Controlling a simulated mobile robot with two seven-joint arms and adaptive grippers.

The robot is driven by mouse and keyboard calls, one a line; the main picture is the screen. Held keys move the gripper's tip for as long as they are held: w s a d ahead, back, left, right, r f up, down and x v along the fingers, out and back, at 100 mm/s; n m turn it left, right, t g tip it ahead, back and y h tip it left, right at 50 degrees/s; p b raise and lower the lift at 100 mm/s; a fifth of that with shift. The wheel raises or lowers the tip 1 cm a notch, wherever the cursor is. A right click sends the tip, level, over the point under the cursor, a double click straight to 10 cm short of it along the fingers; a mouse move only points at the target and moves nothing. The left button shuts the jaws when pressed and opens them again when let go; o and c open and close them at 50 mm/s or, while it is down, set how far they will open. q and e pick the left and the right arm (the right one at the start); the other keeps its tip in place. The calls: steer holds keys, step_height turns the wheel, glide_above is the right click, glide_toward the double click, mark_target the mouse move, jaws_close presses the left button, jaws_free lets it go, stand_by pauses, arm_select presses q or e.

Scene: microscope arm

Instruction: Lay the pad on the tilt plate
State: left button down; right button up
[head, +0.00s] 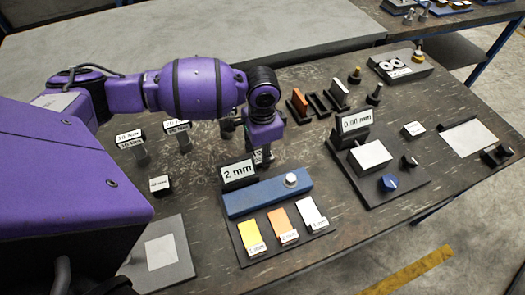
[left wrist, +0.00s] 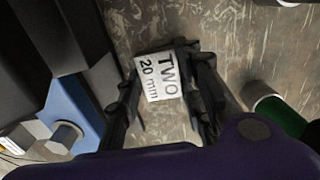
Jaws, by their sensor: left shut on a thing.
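My left gripper (head: 262,158) reaches down to the dark table just behind the blue bar with the "2 mm" sign. In the left wrist view its fingers (left wrist: 168,95) are closed on a white block (left wrist: 158,77) labelled "TWO 20 mm". In the head view that block is mostly hidden by the fingers and sign. Flat yellow (head: 252,236), orange (head: 283,226) and white (head: 311,214) pads lie on a dark base in front of the blue bar. A light plate (head: 371,155) sits on a dark stand under the "0.08 mm" sign; I cannot tell whether it is the tilt plate. My right gripper is out of view.
The blue bar (head: 245,200) and "2 mm" sign (head: 238,172) stand close to my left gripper. Small labelled blocks (head: 130,138) stand to the left. Orange and white upright pieces (head: 299,100) stand behind right. A grey plate (head: 178,268) lies front left.

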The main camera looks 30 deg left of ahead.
arm_select(q)
steer(key=c, duration=1.5)
jaws_free()
steer(key=shift+o, duration=0.2)
